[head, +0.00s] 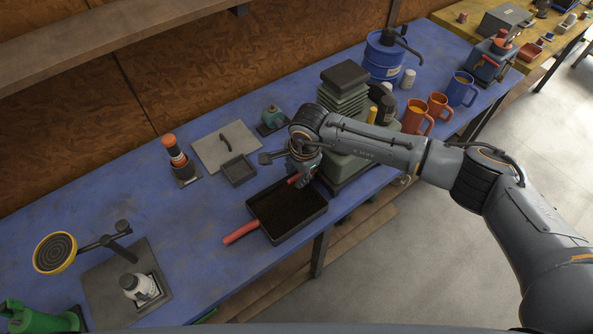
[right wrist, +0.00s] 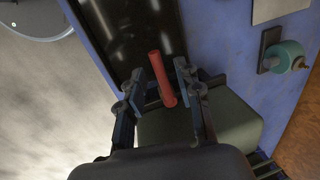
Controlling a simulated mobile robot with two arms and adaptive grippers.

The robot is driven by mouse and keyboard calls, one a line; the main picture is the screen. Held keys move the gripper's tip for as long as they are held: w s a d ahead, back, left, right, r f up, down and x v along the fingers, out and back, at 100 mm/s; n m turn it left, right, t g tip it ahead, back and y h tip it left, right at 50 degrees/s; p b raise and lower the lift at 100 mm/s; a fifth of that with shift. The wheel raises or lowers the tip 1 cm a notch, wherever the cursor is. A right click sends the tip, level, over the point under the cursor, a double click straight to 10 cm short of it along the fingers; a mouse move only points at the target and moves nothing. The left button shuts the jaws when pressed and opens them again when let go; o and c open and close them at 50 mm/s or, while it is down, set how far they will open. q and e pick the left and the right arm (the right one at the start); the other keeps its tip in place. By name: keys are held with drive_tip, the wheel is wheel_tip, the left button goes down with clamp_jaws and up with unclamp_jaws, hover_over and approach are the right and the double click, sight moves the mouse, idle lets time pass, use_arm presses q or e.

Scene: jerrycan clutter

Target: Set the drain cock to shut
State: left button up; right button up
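The drain cock's red lever (head: 294,179) sticks out from the front of a grey-green jerrycan (head: 344,166), above a black tray (head: 290,211). In the right wrist view the lever (right wrist: 162,79) lies between the two fingers of my right gripper (right wrist: 170,68). The jerrycan (right wrist: 230,122) shows behind the fingers. The cock's body is hidden by my gripper. My left gripper is not in view.
The tray's red handle (head: 241,232) points left. Orange mugs (head: 416,116) and a blue drum (head: 383,58) stand right.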

clamp_jaws()
